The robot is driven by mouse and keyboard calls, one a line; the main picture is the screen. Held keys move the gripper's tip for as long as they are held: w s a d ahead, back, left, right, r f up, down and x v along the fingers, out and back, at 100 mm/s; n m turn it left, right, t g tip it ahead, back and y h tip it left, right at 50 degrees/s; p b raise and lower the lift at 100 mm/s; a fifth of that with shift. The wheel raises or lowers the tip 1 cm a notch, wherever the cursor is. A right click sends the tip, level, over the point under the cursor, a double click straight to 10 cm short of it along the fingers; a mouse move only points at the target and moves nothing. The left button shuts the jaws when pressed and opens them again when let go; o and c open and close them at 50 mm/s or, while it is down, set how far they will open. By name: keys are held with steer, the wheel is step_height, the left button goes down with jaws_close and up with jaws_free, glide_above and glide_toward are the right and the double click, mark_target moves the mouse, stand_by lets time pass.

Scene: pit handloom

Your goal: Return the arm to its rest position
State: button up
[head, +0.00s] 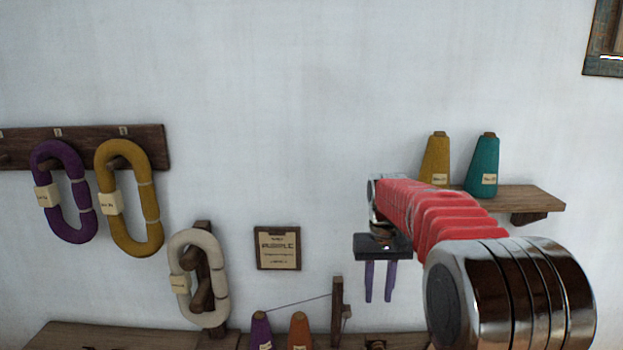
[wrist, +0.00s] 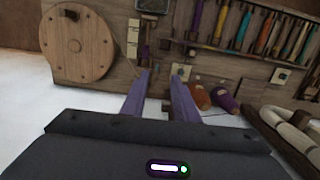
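My gripper (head: 378,282) hangs from my red-sleeved arm in the right half of the head view, with its two purple fingers pointing down. The fingers are apart with nothing between them. In the wrist view my gripper (wrist: 160,92) shows the same open gap, with a wooden surface and small items beyond it. The fingers touch nothing that I can see.
A wall shelf (head: 540,198) with a yellow cone (head: 436,158) and a teal cone (head: 483,165) stands behind my arm. Purple (head: 52,200) and yellow (head: 130,200) hanks hang at left, a cream hank (head: 180,285) lower. Purple (head: 261,332) and orange (head: 300,332) cones stand below.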

steer(key=s+r+t, duration=0.2)
steer(key=s+r, duration=0.2)
steer(key=s, duration=0.4)
steer(key=s+r+t, duration=0.1)
steer(key=s+r, duration=0.3)
steer(key=s, duration=0.4)
steer(key=s+f+t, duration=0.3)
steer(key=s+f, duration=0.1)
steer(key=s, duration=1.1)
steer(key=shift+s+a, duration=0.1)
steer(key=shift+a, duration=0.15)
